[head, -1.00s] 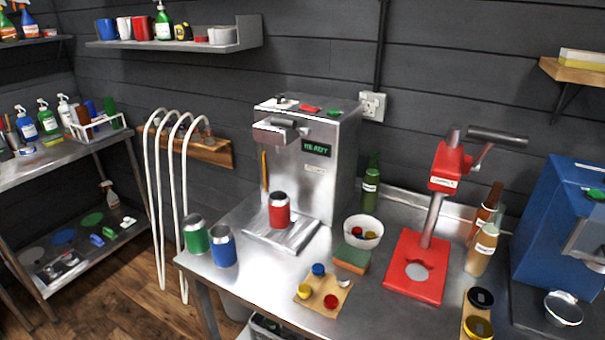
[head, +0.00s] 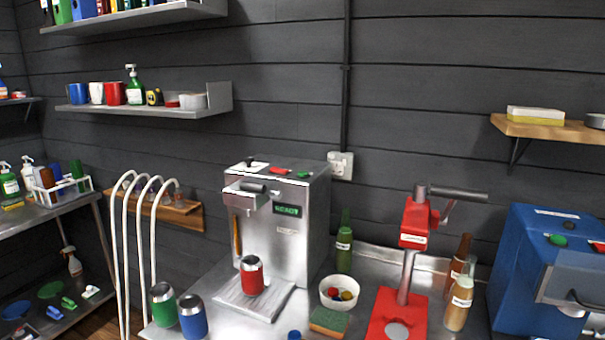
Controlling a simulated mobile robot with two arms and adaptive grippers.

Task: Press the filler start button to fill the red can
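The filler machine (head: 285,238) is a silver box standing on the metal bench against the wall. Its front display (head: 288,210) shows green text that seems to read READY. A red button (head: 280,171) and a green button (head: 304,174) lie on its top; I cannot tell from any label which one is start. The red can (head: 252,276) stands upright on the filler's tray (head: 230,297), below the filling head (head: 246,195). Neither of my grippers is in view.
A green can (head: 163,305) and a blue can (head: 193,317) stand left of the tray. A white bowl (head: 339,303) of caps, a sponge (head: 328,321), a green bottle (head: 344,250) and a red capper press (head: 407,260) stand to the right. White hoses (head: 128,250) hang at left.

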